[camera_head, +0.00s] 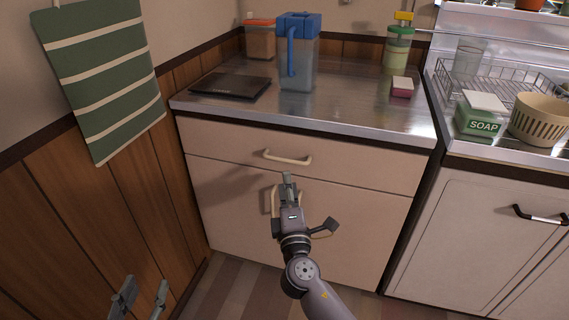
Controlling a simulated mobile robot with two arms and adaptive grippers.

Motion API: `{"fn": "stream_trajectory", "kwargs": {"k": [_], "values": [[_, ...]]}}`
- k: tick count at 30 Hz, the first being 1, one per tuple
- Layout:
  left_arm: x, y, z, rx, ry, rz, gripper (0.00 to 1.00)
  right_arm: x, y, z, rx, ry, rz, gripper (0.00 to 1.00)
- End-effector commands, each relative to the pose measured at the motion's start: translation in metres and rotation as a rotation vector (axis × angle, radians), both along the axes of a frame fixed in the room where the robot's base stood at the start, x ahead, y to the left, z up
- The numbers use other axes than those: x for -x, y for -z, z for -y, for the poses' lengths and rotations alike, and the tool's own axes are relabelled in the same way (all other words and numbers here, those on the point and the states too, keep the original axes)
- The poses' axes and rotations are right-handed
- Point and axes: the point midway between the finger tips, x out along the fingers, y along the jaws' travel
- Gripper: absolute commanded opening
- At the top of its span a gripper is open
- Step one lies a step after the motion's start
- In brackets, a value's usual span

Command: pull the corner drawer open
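The corner drawer (352,170) is a wide cream front under the metal counter's edge, closed and flush with the cabinet. Its pale curved handle (287,158) sits near the middle of the front. My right gripper (288,180) is just below that handle, pointing up toward it, apparently apart from it. Its fingers overlap in this view, so I cannot tell how far apart they are. My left gripper (143,292) is low at the left, by the wood wall, with its two fingers apart and nothing between them.
The cabinet's lower front (365,220) is behind my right gripper. The counter (345,100) holds a blue-lidded pitcher (298,60), a dark flat scale (230,86) and a sponge (402,87). A green striped towel (100,75) hangs left. Another cabinet (470,235) stands right.

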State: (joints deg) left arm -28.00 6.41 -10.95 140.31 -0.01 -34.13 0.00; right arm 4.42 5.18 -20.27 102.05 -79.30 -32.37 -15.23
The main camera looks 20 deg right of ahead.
Motion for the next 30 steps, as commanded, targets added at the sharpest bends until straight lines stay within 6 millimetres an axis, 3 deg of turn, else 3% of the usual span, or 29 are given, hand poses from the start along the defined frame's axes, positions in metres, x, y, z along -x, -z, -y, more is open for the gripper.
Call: {"fn": "stream_trajectory", "kwargs": {"k": [6, 12, 24, 30], "values": [[-0.002, -0.004, 0.001, 0.006, 0.001, 0.026, 0.40, -0.044, -0.008, 0.009, 0.000, 0.000, 0.001, 0.30], [-0.004, -0.012, 0.003, 0.016, 0.004, 0.069, 0.40, -0.068, -0.011, 0.013, 0.000, -0.001, 0.000, 0.30], [-0.004, -0.016, 0.004, 0.022, 0.005, 0.088, 0.40, -0.075, -0.012, 0.015, -0.001, -0.001, -0.001, 0.30], [-0.004, -0.016, 0.004, 0.023, 0.006, 0.088, 0.40, -0.074, -0.012, 0.015, -0.001, -0.001, -0.001, 0.17]]}}
